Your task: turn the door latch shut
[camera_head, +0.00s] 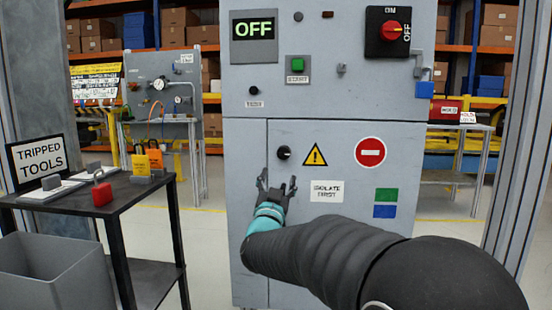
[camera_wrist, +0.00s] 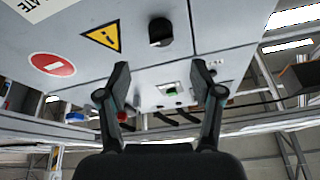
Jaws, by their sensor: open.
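The door latch (camera_head: 284,153) is a small black knob near the upper left edge of the grey lower cabinet door (camera_head: 340,235). The door looks closed. The latch also shows in the wrist view (camera_wrist: 160,31), upper middle, beyond my fingertips. My gripper (camera_head: 277,182) is open and empty, just below the latch in the head view. In the wrist view my gripper (camera_wrist: 161,75) has its two fingers spread wide, with the latch apart from them.
The panel above has an OFF display (camera_head: 254,38), a green START button (camera_head: 297,63) and a red rotary switch (camera_head: 393,31). A blue padlock (camera_head: 425,90) hangs at its right edge. A black table (camera_head: 112,198) holding a red padlock (camera_head: 102,191) stands left.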

